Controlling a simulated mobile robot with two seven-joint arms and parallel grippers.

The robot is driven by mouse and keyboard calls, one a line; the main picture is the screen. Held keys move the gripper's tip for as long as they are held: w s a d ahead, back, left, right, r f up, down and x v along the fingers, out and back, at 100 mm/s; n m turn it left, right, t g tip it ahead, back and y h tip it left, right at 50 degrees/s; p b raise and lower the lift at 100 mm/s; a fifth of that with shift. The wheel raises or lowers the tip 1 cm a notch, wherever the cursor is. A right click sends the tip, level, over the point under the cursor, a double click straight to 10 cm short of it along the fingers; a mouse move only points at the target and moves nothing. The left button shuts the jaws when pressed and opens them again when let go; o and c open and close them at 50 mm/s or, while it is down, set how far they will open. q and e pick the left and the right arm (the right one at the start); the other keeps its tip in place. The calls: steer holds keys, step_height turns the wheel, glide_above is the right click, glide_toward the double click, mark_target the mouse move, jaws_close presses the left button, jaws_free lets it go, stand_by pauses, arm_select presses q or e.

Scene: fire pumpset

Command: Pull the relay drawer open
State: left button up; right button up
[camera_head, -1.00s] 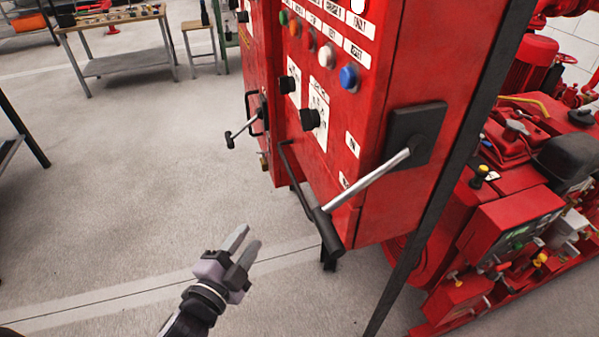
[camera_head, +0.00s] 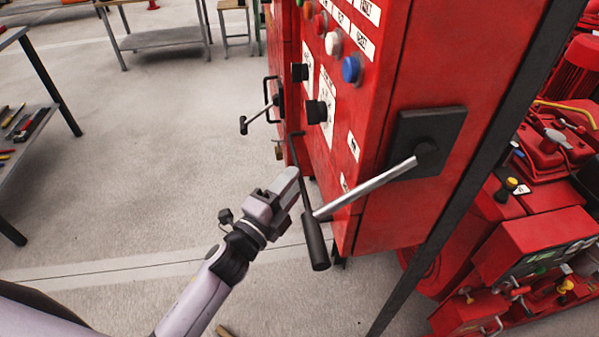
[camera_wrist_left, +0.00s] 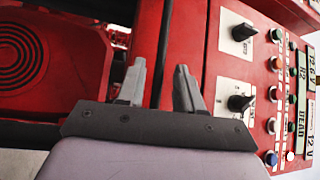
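The red cabinet (camera_head: 375,95) stands in the middle of the head view. A thin black handle bar (camera_head: 296,155) runs along its lower front; I take this for the relay drawer's handle, though no drawer outline is clear. My left gripper (camera_head: 288,178) is beside this bar, with its fingers toward the cabinet. In the left wrist view its two fingers (camera_wrist_left: 160,80) are apart, with a dark bar (camera_wrist_left: 164,55) showing between them. I cannot tell whether they touch it. My right gripper is not in view.
A metal lever (camera_head: 370,188) with a black grip sticks out from the cabinet's side, close to my left gripper. A second lever (camera_head: 258,115) is farther back. Red pump machinery (camera_head: 540,230) stands at right.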

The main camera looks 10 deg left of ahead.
arm_select(q)
steer(key=shift+x, duration=1.7)
jaws_close()
steer(key=shift+a, duration=0.1)
steer(key=s+a+p, duration=0.1)
steer(key=s+a, duration=0.3)
steer(key=a, duration=0.7)
steer(key=s+a+p, duration=0.1)
steer(key=s+a, duration=0.4)
steer(key=a, duration=0.6)
steer(key=shift+s, duration=0.25)
steer(key=shift+a, duration=0.15)
